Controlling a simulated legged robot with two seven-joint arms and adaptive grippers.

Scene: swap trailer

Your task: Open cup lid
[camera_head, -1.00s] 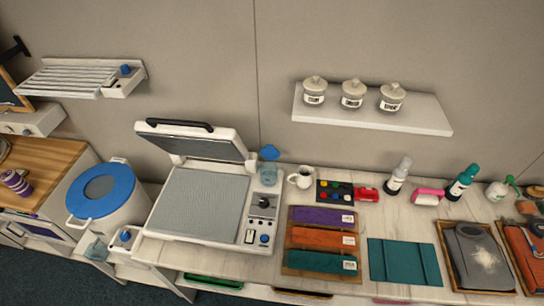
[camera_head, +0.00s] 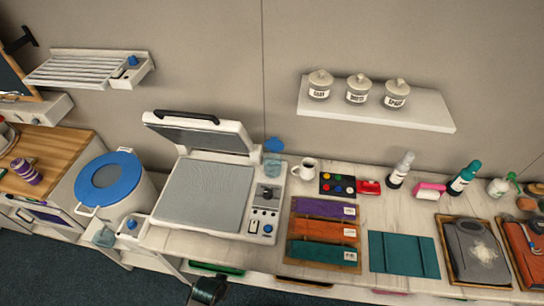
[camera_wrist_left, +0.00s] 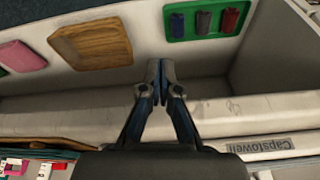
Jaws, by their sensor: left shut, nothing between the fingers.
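A clear cup (camera_head: 272,167) stands on the counter at the right rear of the open press in the head view. A blue lid (camera_head: 274,144) shows at its top and looks raised or tilted; whether it is attached is too small to tell. My left gripper (camera_wrist_left: 161,78) shows in the wrist view, shut and empty, near a pale ledge and away from the cup. A dark part of my arm (camera_head: 208,288) shows at the bottom of the head view. My right gripper is not in view.
A white mug (camera_head: 307,168) stands just right of the cup. The open press (camera_head: 207,193) is to its left, and a rack of coloured cloths (camera_head: 324,233) in front. A shelf (camera_head: 420,116) with jars hangs above. The wrist view shows a green tray (camera_wrist_left: 205,36) and a wooden tray (camera_wrist_left: 91,43).

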